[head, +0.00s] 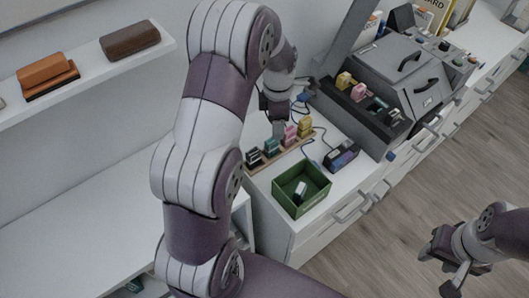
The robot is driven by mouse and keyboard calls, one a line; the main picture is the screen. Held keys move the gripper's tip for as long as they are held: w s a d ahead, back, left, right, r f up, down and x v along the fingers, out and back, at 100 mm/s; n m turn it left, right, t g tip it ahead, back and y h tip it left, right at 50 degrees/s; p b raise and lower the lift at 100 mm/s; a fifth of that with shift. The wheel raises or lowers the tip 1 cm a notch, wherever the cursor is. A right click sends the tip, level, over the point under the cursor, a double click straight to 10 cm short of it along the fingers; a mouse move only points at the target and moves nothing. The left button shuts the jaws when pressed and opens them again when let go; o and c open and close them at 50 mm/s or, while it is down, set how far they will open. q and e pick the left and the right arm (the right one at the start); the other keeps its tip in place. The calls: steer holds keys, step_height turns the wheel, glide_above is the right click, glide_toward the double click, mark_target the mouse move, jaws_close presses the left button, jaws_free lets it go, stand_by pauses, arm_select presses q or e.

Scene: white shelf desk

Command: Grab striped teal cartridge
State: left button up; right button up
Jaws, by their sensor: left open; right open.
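A small teal cartridge (271,147) stands in a wooden rack (262,167) on the white desk, between a dark cartridge (254,157) and a pink one (290,134). A yellow cartridge (305,126) stands at the rack's far end. Another teal piece (378,104) sits in a row on the grey machine's front. Stripes are too small to tell on either. My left gripper (277,128) is open, pointing down just above and behind the rack near the teal cartridge; its fingertips are partly hidden. My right gripper (440,268) is open and empty over the floor at lower right.
A green bin (316,204) with a small pale-and-dark item stands in front of the rack. A dark device (341,155) lies right of it. The large grey machine (400,75) stands behind. A wall shelf (88,68) holds brown cases. The left desk top is clear.

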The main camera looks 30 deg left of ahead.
mark_target(271, 145)
arm_select(q)
steer(key=f+n, duration=0.1)
steer(key=n, duration=0.1)
steer(key=w+a+f+n, duration=0.1)
steer(key=n, duration=0.1)
steer(key=w+a+f+n+b, duration=0.1)
steer(key=f+n, duration=0.1)
steer(key=shift+w+a+n, duration=0.1)
steer(key=shift+w+n, duration=0.1)
steer(key=shift+n, duration=0.1)
steer(key=f, duration=1.1)
steer(key=shift+w+a+f, duration=0.4)
steer(key=c, duration=1)
